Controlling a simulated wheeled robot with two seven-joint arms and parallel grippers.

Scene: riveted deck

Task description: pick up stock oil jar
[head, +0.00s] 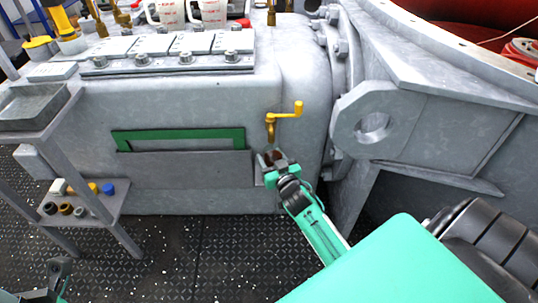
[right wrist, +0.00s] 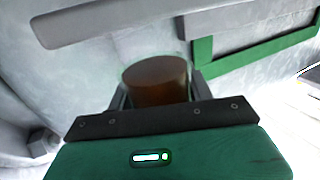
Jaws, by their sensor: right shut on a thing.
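The stock oil jar (right wrist: 158,80) is a short round jar with dark brown contents, between the fingers of my right gripper in the right wrist view. In the head view the jar (head: 271,157) is small and partly hidden by the gripper. My right gripper (head: 275,163) is shut on it, close to the grey machine's front and below a brass tap with a yellow handle (head: 291,110). I cannot tell whether the jar touches a support below. My left gripper (head: 60,270) shows only partly at the lower left, and its jaws are unclear.
A green-framed slot (head: 180,134) is in the machine front, left of the gripper. A grey stand (head: 92,212) at left holds several small coloured parts. A large grey flange with a hole (head: 350,125) stands to the right. The dark riveted floor (head: 185,250) is clear in front.

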